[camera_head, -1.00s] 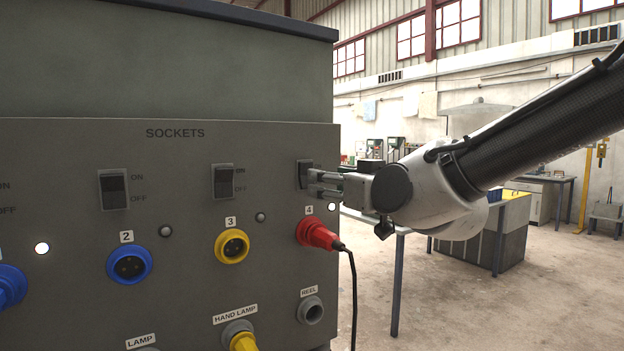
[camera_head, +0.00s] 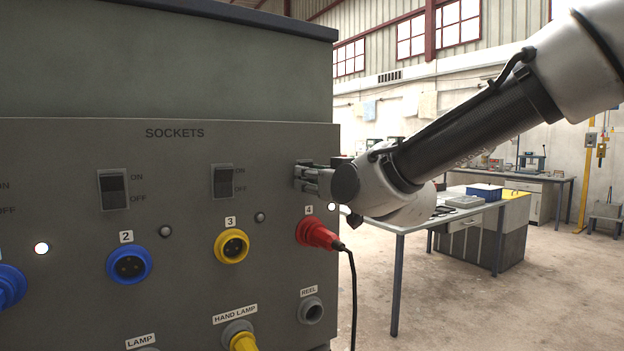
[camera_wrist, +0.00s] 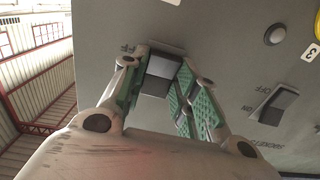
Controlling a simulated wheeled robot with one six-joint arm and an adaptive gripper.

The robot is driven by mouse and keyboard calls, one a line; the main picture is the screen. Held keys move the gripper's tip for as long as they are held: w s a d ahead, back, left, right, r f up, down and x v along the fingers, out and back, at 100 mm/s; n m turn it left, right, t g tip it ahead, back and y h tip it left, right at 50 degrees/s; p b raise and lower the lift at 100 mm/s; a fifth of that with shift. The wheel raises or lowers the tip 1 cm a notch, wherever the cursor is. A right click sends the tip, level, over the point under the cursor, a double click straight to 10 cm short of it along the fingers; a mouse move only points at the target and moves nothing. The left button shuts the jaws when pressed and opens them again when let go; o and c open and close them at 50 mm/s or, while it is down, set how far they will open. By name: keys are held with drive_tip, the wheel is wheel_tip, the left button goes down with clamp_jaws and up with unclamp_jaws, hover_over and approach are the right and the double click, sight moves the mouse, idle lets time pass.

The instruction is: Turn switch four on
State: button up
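Switch four sits at the right end of the socket panel, above the red plug (camera_head: 317,234) at label 4. In the head view my gripper hides most of it. In the wrist view switch four (camera_wrist: 158,78) shows as a grey rocker between my gripper's two green-padded fingers, an OFF label by its upper left. My gripper (camera_head: 304,176) is at the panel face. In the wrist view my gripper (camera_wrist: 163,65) has its fingers apart, straddling the rocker; contact is unclear. The lamp (camera_head: 331,206) near label 4 is lit. The rocker's position is hard to tell.
Switch three (camera_head: 223,182) and switch two (camera_head: 113,189) are left of it, with the yellow socket 3 (camera_head: 232,246) and blue socket 2 (camera_head: 129,264) below. A black cable (camera_head: 352,290) hangs from the red plug. A workbench (camera_head: 400,226) stands behind at right.

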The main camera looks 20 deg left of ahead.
drive_tip(key=shift+c, duration=0.6)
drive_tip(key=shift+r+h, duration=0.1)
drive_tip(key=shift+h, duration=0.3)
drive_tip(key=o, duration=1)
drive_tip(key=shift+g, duration=0.3)
drive_tip(key=v, duration=1.2)
